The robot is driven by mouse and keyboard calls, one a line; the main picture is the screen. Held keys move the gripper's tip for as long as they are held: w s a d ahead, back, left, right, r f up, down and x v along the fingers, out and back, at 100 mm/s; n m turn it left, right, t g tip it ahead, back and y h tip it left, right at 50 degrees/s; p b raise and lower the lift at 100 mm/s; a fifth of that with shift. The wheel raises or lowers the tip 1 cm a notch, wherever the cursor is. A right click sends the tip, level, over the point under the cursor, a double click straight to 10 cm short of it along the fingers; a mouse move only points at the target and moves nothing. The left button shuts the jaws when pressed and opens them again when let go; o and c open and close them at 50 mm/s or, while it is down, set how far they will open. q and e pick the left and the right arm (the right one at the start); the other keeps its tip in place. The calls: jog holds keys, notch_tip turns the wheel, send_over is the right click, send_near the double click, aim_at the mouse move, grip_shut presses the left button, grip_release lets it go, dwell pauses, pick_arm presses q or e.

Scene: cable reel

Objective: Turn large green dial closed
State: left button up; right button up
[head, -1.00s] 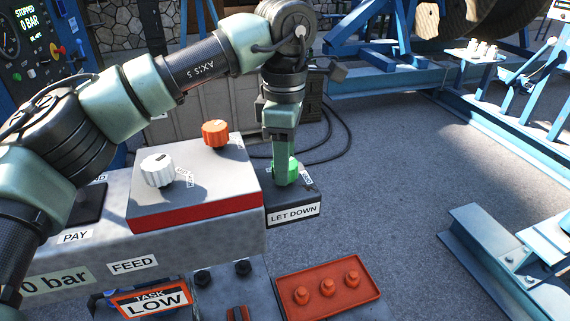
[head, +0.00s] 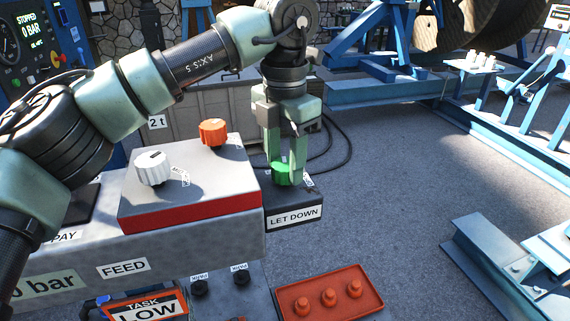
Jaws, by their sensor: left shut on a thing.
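The green dial (head: 284,177) sits on a dark block labelled LET DOWN (head: 295,217) at the right end of the grey console. My left gripper (head: 286,168) points straight down from above and is shut on the green dial, one finger on either side of it. The fingers hide part of the dial and its markings. My right gripper is not in view.
A white dial (head: 153,169) and an orange dial (head: 213,132) stand on the raised console box (head: 190,190) left of the green dial. A red tray (head: 330,298) with several orange knobs lies in front.

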aim_at(285, 164)
pick_arm(q)
jog(key=shift+n, duration=1.2)
jog(key=o, duration=1.4)
notch_tip(285, 164, up, 8)
jog(key=shift+f+b, duration=0.1)
jog(key=shift+b, duration=0.35)
